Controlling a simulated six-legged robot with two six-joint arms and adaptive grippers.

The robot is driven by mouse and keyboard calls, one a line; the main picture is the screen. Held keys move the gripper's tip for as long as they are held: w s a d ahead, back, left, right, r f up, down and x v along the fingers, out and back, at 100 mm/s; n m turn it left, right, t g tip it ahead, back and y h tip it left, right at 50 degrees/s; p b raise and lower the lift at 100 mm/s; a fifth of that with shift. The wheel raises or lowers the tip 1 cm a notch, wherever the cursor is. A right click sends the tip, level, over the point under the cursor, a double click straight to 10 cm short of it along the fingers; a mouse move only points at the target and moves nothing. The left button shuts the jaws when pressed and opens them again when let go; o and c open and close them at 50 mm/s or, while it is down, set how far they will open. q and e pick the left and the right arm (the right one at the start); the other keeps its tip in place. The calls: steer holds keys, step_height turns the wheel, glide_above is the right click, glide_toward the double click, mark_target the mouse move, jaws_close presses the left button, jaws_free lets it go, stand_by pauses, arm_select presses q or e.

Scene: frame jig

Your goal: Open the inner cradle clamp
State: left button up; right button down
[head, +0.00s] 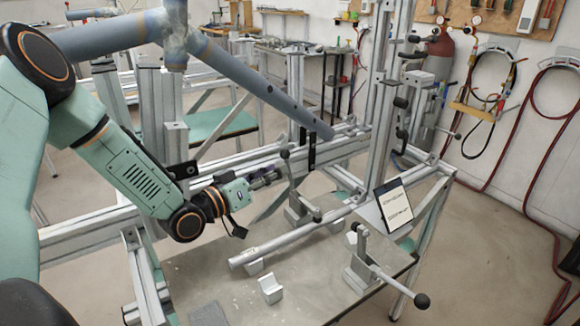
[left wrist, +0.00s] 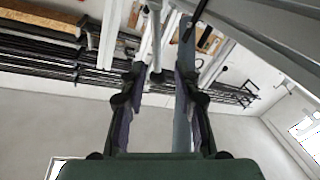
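The inner cradle clamp (head: 298,208) stands on the jig table at the far end of a silver tube. Its thin lever rises to a black knob (head: 285,154). My left gripper (head: 280,174) is beside that lever, with its fingertips close to it; I cannot tell whether they touch. In the left wrist view the left gripper (left wrist: 160,78) has its two fingers apart, with nothing clearly held between them. The outer clamp (head: 362,262) stands nearer, with its lever out to the right, ending in a black ball. My right gripper is not in view.
The silver tube (head: 290,240) lies across the table (head: 225,278). A small grey block (head: 270,289) stands in front of it. A sign plate (head: 394,205) and upright aluminium frame posts (head: 381,110) stand at the right. A thick blue-grey tube (head: 255,85) slants above my gripper.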

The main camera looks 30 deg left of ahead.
mark_target(288, 164)
arm_select(q)
steer(key=shift+b+x, duration=0.35)
steer(key=shift+x, duration=2.4)
steer(key=shift+s+r, duration=0.3)
steer(key=shift+s, duration=0.15)
steer(key=shift+c, duration=1.3)
steer(key=shift+w+f, duration=0.25)
steer(key=shift+w, duration=0.1)
jaws_close()
steer(key=shift+s+r, duration=0.1)
